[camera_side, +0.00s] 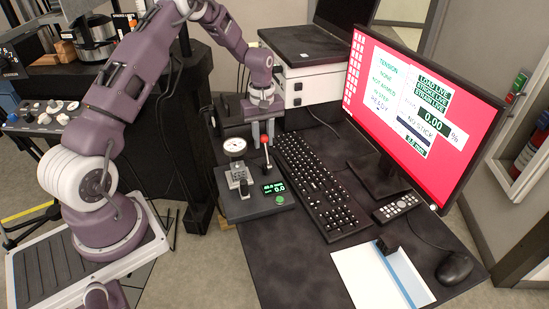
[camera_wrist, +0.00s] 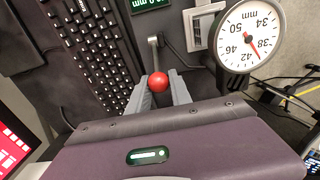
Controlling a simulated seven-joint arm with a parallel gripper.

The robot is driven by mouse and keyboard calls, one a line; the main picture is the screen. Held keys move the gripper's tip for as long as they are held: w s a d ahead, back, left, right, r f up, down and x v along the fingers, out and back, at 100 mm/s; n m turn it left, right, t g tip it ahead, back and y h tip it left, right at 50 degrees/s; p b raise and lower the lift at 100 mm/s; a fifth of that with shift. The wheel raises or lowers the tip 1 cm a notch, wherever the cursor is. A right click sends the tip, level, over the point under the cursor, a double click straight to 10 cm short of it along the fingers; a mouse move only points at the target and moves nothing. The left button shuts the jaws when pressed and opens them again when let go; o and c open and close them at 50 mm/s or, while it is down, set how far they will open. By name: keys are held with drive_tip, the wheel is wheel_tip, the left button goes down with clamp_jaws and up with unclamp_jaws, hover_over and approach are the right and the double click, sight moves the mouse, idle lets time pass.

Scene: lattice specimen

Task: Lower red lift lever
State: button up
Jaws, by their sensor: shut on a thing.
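The red lift lever, a red ball knob (camera_side: 265,139) on a thin metal rod, stands roughly upright on the grey control box (camera_side: 236,209). My gripper (camera_side: 262,132) is above the box, pointing down, with its fingers at the knob. In the wrist view the red knob (camera_wrist: 158,82) sits between the two grey fingertips of my gripper (camera_wrist: 160,90). My gripper is shut on the lever at its knob. The lever's rod (camera_wrist: 153,52) runs away from the knob toward the box.
A dial gauge (camera_side: 234,145) stands on the box left of the lever; its face (camera_wrist: 249,36) is close to my gripper in the wrist view. A black keyboard (camera_side: 315,183) lies right of the box. A green-lit display (camera_side: 274,187) and green button (camera_side: 280,199) are at the box's front.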

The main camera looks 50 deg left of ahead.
drive_tip(key=o, duration=0.9)
drive_tip(key=shift+o, duration=0.2)
drive_tip(key=shift+r, duration=2.75)
